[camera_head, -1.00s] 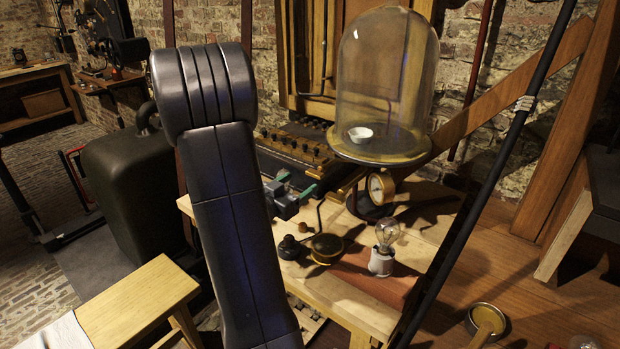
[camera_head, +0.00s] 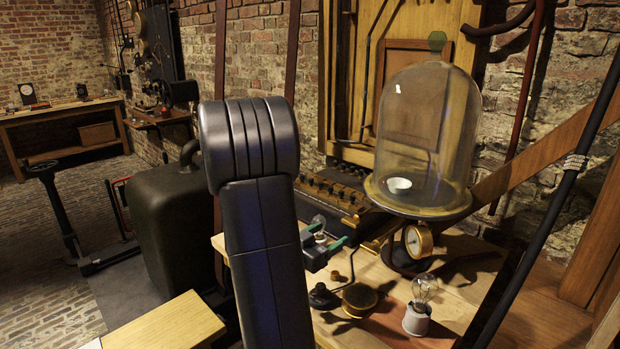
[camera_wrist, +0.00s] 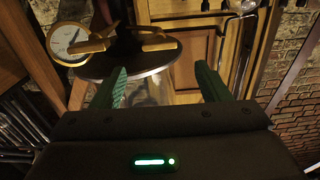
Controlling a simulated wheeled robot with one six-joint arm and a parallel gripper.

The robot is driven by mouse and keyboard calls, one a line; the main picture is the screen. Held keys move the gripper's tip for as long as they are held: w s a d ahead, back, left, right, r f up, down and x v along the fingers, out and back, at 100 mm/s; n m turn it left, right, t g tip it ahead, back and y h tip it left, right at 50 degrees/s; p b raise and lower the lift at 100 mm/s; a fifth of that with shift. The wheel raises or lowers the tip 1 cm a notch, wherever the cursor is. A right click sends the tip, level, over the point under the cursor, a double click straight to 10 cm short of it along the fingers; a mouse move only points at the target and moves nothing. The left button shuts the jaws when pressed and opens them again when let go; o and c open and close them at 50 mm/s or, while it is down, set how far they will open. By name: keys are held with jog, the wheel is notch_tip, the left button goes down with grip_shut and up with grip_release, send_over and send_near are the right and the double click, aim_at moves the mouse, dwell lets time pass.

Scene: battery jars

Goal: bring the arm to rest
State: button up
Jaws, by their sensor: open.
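My arm (camera_head: 262,235) rises in the foreground of the head view, with its black elbow joint on top. My gripper (camera_head: 325,236) shows partly behind it, its green fingertips above the workbench (camera_head: 455,270). In the wrist view my gripper (camera_wrist: 160,82) has its two green fingers well apart, with nothing held between them. Beyond the fingers are a dark round plate (camera_wrist: 125,62) and a white dial gauge (camera_wrist: 66,40). The lower part of my arm hides part of the bench.
A glass bell jar (camera_head: 428,120) with a white cup (camera_head: 399,185) inside stands to the right of my gripper, above a gauge (camera_head: 418,240). A bulb (camera_head: 420,300) and a round brass-rimmed piece (camera_head: 359,299) are on the bench. A dark green tank (camera_head: 175,225) stands left.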

aim_at(356, 217)
jog(key=p+x, duration=0.1)
jog(key=x, duration=1.1)
jog(key=shift+s, duration=0.1)
jog(key=shift+a+n+p, duration=0.1)
jog(key=shift+n+p, duration=0.2)
jog(key=shift+p, duration=0.15)
jog(key=shift+f, duration=0.1)
jog(key=shift+f+b, duration=0.1)
jog(key=shift+b, duration=0.45)
